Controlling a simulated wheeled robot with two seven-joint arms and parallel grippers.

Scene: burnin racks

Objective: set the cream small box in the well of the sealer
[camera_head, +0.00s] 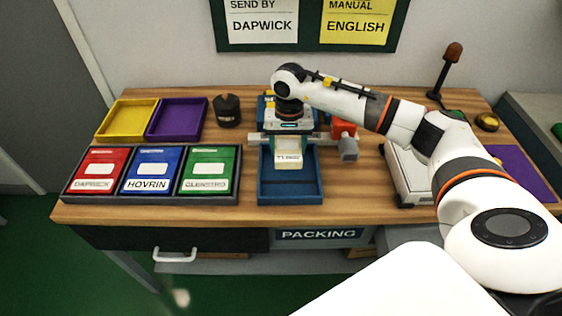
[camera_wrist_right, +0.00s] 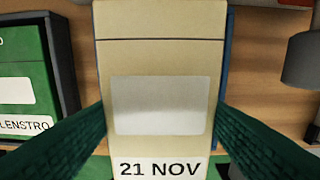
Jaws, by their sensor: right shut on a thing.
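The cream small box (camera_head: 288,160) is held in my right gripper (camera_head: 287,146), in the middle of the head view. In the right wrist view the box (camera_wrist_right: 158,58) fills the space between the two green fingers, with a blank pale panel and a "21 NOV" label. In the head view it appears over the back part of a blue open tray (camera_head: 291,198), which seems to be the well of the sealer; its height above the floor is hard to tell. Blue parts (camera_head: 263,108) behind are mostly hidden by my gripper. My left gripper is not in view.
A red and grey part (camera_head: 348,148) stands just right of the blue tray. A rack with red, blue and green packets (camera_head: 207,171) is on the left. Yellow (camera_head: 127,118) and purple (camera_head: 176,118) trays and a dark cup (camera_head: 227,110) stand behind. A pale device (camera_head: 405,178) is at right.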

